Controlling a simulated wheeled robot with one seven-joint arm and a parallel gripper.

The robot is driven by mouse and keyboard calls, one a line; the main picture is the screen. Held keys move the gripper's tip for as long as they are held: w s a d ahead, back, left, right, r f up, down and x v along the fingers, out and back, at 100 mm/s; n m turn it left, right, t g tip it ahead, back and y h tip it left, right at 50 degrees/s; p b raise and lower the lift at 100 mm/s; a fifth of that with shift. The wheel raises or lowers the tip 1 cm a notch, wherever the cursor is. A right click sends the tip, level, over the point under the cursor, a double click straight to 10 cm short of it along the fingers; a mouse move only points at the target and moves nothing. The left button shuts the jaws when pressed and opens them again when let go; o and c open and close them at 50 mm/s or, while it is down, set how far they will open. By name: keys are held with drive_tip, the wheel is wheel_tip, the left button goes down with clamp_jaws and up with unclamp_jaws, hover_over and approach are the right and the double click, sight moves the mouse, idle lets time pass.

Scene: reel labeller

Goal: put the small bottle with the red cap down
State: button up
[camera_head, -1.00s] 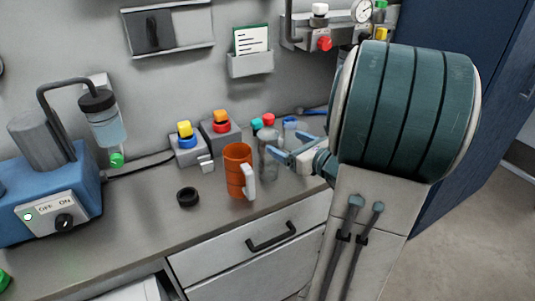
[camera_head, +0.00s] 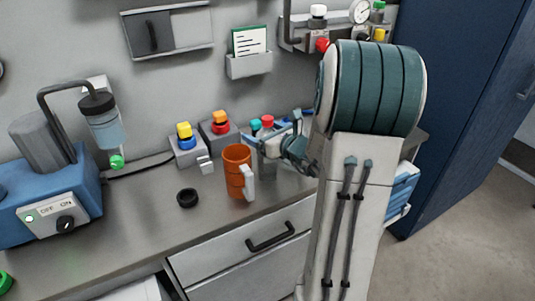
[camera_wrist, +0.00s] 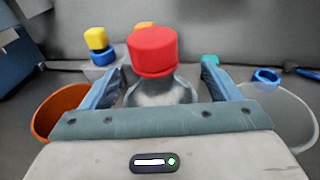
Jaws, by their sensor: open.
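The small bottle with the red cap (camera_wrist: 152,52) is upright in the wrist view, with a clear or greyish body between my two fingers. Gaps show on both sides of it, though the fingers and palm hide its base. In the head view its red cap (camera_head: 267,121) shows at the back of the counter, just beyond my gripper. My gripper (camera_wrist: 163,82) is open around the bottle; in the head view the gripper (camera_head: 270,138) reaches over the counter behind the orange mug.
The orange mug (camera_head: 237,170) stands close to my gripper, at left in the wrist view. A clear glass (camera_wrist: 283,112) is close on the right. A black ring (camera_head: 187,197) lies in front.

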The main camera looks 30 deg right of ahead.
drive_tip(key=c, duration=1.8)
clamp_jaws()
drive_tip(key=shift+r, duration=0.15)
